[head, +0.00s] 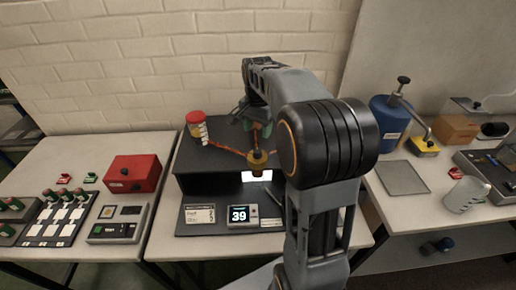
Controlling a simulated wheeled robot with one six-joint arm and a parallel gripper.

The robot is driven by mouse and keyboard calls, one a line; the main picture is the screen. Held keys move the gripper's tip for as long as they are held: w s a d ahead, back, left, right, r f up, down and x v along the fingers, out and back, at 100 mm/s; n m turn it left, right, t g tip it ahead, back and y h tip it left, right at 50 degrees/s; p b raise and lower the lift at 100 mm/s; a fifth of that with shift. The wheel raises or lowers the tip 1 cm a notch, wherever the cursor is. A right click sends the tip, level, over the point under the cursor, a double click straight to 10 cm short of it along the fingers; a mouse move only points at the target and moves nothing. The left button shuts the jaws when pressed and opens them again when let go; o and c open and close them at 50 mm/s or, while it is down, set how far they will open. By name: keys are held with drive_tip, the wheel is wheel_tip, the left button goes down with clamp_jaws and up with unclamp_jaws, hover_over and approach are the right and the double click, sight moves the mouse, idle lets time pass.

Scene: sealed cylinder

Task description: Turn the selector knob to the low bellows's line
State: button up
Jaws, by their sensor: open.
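The selector knob (257,158) is a small brass-coloured piece on top of the dark stand (205,162). Orange lines (226,148) run to it, one from the left. A bellows (197,128) with a red cap and a pale ribbed body stands at the stand's back left, at the end of that line. Any other bellows is hidden behind my arm. My gripper (255,127) is open above and just behind the knob in the picture, partly covered by my arm. I cannot tell whether it touches the knob.
A display (240,215) reading 39 and a label card (199,213) lie in front of the stand. The left table holds a red box (133,173) and switch panels (117,221). The right table holds a blue canister (389,122) and a grey plate (402,178).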

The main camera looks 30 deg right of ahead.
sight(258, 150)
wheel_tip(258, 150, down, 9)
drive_tip(key=shift+f, duration=0.1)
idle(0.3)
drive_tip(key=c, duration=0.9)
